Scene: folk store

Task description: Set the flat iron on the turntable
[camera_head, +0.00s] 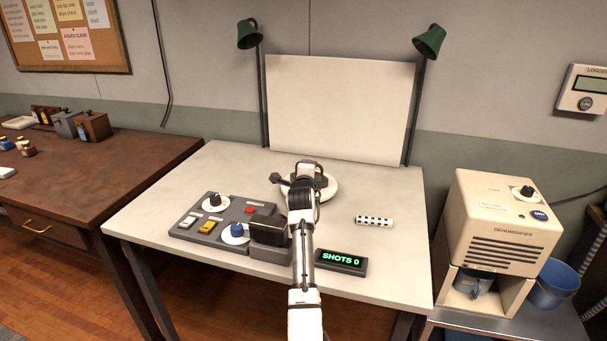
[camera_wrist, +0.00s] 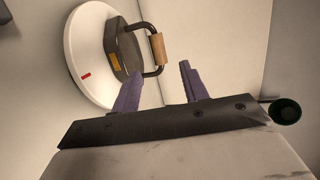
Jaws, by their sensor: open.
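The flat iron (camera_wrist: 118,50) is a dark grey body with a yellow label and a looped handle with a wooden grip (camera_wrist: 158,48). In the wrist view it rests on the white round turntable (camera_wrist: 82,50), which has a red mark near its rim. In the head view the turntable (camera_head: 329,188) shows behind my arm, and most of the iron is hidden by my arm. My gripper (camera_wrist: 158,82) is open and empty. Its two purple fingers are apart, with the wooden grip just beyond the gap between their tips.
A control panel (camera_head: 191,236) with knobs and buttons lies left of my arm. A shots display (camera_head: 341,262) and a black-and-white strip (camera_head: 374,221) lie on the right. A white backdrop (camera_head: 340,105) and two green lamps (camera_head: 249,36) (camera_head: 429,42) stand behind. The table's right side is mostly clear.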

